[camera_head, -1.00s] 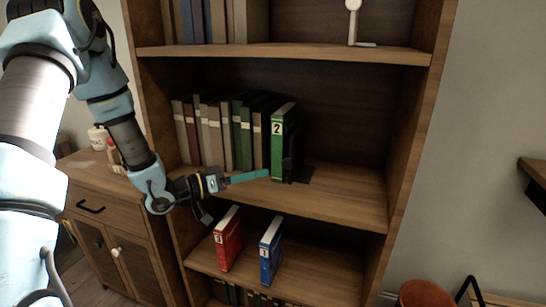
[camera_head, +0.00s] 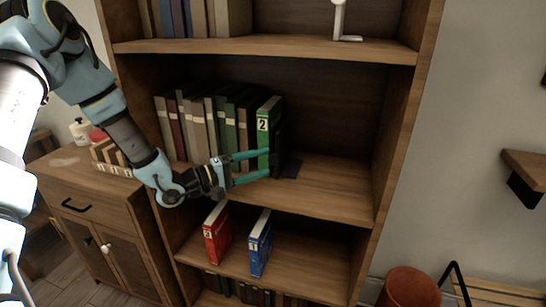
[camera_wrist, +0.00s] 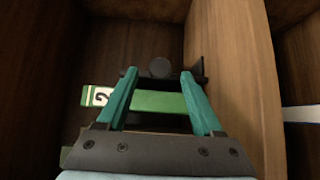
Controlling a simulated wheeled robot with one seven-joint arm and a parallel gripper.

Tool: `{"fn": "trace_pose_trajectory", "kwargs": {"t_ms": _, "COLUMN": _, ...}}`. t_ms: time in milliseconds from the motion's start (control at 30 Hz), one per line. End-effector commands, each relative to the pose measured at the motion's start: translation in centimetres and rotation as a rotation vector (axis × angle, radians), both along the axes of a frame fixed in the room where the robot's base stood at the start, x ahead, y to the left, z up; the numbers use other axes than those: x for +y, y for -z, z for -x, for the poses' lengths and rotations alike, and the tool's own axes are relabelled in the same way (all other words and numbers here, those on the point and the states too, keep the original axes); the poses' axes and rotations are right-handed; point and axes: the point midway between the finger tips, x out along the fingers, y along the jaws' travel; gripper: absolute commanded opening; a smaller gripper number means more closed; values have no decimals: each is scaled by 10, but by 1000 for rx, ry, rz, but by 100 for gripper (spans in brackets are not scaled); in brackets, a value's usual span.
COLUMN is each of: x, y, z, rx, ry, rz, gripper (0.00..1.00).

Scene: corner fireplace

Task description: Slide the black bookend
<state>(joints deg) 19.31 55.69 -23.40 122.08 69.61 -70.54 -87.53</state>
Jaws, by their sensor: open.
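The black bookend (camera_head: 291,168) stands on the middle shelf, against the right side of the green book marked 2 (camera_head: 263,125). Its dark upright is hard to make out against the shelf back. My gripper (camera_head: 267,163) is open and empty, at the front of this book and bookend. In the wrist view, my gripper's (camera_wrist: 160,75) two teal fingers are spread, with the green book (camera_wrist: 160,102) showing between them. The bookend (camera_wrist: 160,67) with its round knob lies just beyond the fingertips. I cannot tell whether the fingers touch it.
More upright books (camera_head: 195,125) fill the shelf's left. The middle shelf (camera_head: 335,190) is bare right of the bookend. Below stand a red book (camera_head: 217,235) and a blue book (camera_head: 260,245). A wooden cabinet (camera_head: 85,205) is at left, a reddish stool (camera_head: 410,288) at lower right.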

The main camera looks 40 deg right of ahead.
Motion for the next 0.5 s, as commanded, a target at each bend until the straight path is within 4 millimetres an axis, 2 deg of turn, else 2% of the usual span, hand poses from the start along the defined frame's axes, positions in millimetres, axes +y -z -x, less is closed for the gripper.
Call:
{"fn": "trace_pose_trajectory", "kwargs": {"t_ms": 33, "x": -9, "y": -2, "z": 3, "rx": 0, "ry": 4, "rz": 0, "gripper": 68}}
{"fn": "trace_pose_trajectory", "kwargs": {"t_ms": 200, "x": -31, "y": -1, "z": 7, "rx": 0, "ry": 1, "rz": -1, "gripper": 68}}
{"fn": "trace_pose_trajectory", "kwargs": {"t_ms": 500, "x": -43, "y": 0, "z": 9, "rx": -1, "ry": 0, "rz": 0, "gripper": 68}}
